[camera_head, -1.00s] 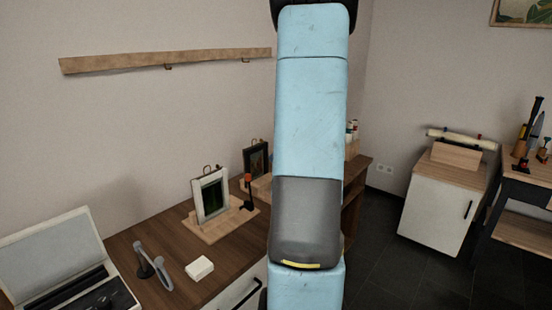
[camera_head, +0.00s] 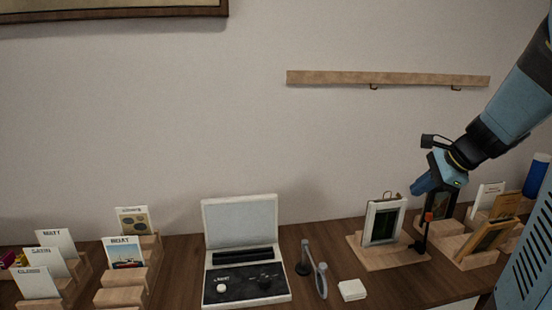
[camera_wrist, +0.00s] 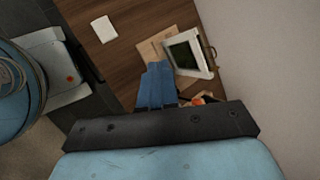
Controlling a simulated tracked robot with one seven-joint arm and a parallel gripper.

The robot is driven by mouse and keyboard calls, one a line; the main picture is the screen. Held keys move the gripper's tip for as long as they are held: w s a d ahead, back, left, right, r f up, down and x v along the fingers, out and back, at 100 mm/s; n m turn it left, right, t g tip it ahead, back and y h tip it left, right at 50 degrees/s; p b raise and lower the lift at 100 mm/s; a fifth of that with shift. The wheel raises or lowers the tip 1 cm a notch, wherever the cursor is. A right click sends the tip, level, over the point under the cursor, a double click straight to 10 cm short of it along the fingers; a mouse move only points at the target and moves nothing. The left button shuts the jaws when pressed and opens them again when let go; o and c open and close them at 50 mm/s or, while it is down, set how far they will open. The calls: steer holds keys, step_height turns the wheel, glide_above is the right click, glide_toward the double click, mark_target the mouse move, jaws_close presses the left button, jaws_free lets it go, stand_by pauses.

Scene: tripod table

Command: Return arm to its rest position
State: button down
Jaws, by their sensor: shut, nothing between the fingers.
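My arm comes in from the right edge of the head view. My gripper (camera_head: 422,187) hangs above the right part of the wooden counter (camera_head: 330,246), just right of a white-framed picture (camera_head: 383,222) on a wooden stand. In the wrist view its blue fingers (camera_wrist: 158,86) are together with nothing between them, over the counter beside the same white frame (camera_wrist: 188,54). A small black stand with an orange-red top (camera_head: 425,232) is below the gripper; the gripper partly hides the things behind it.
A dark-framed picture (camera_head: 486,238) leans on a wooden stand at the right. Card holders (camera_head: 124,272) fill the far left. A wooden rail (camera_head: 388,79) is on the wall.

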steer(key=s+a+r+n+h, duration=0.2)
steer(key=s+a+n, duration=0.4)
steer(key=s+n, duration=0.3)
steer(key=s+a+r+n+h, duration=0.2)
steer(key=s+a+n, duration=0.4)
steer(key=s+n, duration=0.2)
steer(key=shift+s+a+n, duration=0.3)
steer(key=shift+s+n, duration=0.05)
steer(key=shift+n, duration=0.45)
